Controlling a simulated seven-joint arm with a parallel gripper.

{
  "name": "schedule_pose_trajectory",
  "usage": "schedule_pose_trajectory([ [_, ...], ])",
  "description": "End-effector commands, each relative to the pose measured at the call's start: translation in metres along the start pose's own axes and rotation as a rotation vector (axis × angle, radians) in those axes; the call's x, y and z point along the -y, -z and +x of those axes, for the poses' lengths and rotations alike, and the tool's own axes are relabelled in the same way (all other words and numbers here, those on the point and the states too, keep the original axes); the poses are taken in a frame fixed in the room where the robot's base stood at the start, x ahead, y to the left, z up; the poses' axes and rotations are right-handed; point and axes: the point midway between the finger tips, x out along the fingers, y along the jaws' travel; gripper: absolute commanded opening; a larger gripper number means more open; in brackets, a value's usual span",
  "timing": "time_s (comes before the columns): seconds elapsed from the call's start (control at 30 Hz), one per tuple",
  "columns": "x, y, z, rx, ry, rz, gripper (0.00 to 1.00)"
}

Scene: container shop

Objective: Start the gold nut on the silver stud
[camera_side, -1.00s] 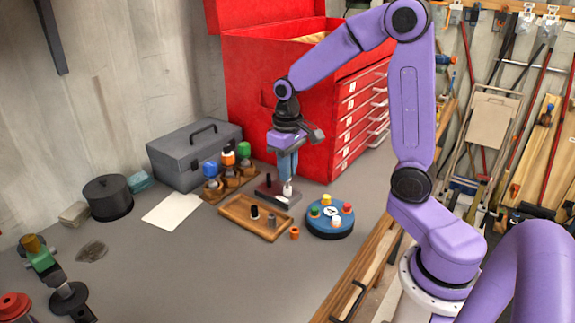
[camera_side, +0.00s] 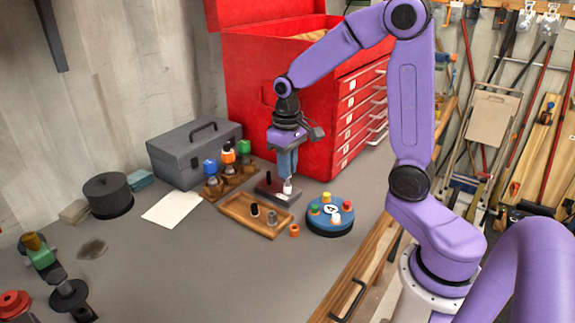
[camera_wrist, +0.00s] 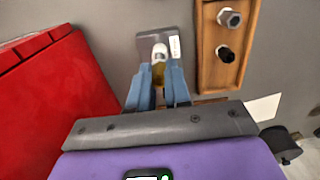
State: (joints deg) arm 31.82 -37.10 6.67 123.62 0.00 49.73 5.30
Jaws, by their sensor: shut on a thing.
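My gripper (camera_side: 287,176) points down over a small dark base plate (camera_side: 265,190), with its blue fingers close together. In the wrist view, the fingers (camera_wrist: 161,84) are shut on a gold nut (camera_wrist: 158,70), which shows only partly between them. A pale silver-white stud (camera_wrist: 160,52) stands on the plate (camera_wrist: 144,44), just beyond the nut in that view. It also shows under the fingertips in the side view (camera_side: 288,187). I cannot tell whether nut and stud touch. A black post (camera_side: 268,182) stands on the plate beside it.
A wooden tray (camera_side: 236,220) holds a black and a grey piece.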

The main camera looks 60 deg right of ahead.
Motion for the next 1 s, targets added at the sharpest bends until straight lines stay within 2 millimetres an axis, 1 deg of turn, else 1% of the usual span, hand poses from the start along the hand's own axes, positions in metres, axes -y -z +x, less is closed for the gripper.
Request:
schedule_pose_trajectory([
  [0.47,-0.0006,0.0,0.0,0.0,0.0,0.001,0.0],
  [1.0,-0.0005,0.0002,0.0086,0.0,0.0,0.001,0.0],
])
